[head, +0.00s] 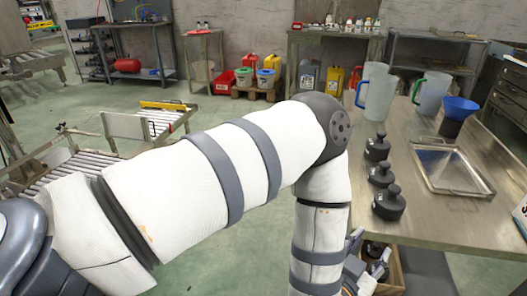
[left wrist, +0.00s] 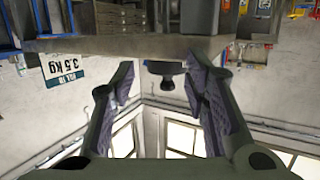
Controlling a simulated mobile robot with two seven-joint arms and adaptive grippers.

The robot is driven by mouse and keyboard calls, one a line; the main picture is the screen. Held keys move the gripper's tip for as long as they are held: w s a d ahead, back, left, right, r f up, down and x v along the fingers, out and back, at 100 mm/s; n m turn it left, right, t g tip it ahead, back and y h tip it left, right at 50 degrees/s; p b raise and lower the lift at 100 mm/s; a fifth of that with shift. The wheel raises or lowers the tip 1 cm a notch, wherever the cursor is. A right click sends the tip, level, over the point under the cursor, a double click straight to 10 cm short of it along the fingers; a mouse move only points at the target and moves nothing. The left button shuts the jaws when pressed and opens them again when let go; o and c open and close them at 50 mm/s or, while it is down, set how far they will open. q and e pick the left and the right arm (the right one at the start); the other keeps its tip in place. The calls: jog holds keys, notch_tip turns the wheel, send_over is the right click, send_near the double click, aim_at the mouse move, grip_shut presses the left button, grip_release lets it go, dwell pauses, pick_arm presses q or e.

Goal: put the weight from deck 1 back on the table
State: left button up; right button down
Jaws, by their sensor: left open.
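Three black knobbed weights stand upright in a row on the metal table (head: 450,222) in the head view: a far one (head: 377,148), a middle one (head: 381,175) and a near one (head: 389,204). My left gripper (head: 368,262) is low beside the table's left edge, partly hidden by my arm. In the left wrist view, which is upside down, its fingers (left wrist: 163,100) are open and empty. A dark knobbed weight (left wrist: 166,71) on a grey surface (left wrist: 120,45) shows beyond and between the fingers, apart from them. I cannot tell which deck this is.
The table also holds two frosted jugs (head: 379,98) (head: 432,95), a blue funnel (head: 460,106) and a shallow metal tray (head: 450,168). A cardboard box (head: 391,278) is below near the gripper.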

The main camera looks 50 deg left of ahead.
pick_arm(q)
jog(key=s+a+f+m+g+h, duration=0.1)
jog(key=s+a+f+g+h, duration=0.1)
jog(key=s+f+g, duration=0.95)
jog(key=s+a+f+g, duration=0.2)
jog(key=s, duration=0.8)
jog(key=s+a+f+g, duration=0.2)
jog(key=s+g, duration=0.1)
jog(key=s, duration=0.7)
jog(key=s+a+f+g, duration=0.1)
jog(key=s+a+g, duration=0.1)
jog(key=s, duration=0.7)
jog(key=shift+s+f+g, duration=0.35)
jog(key=shift+s+f, duration=0.05)
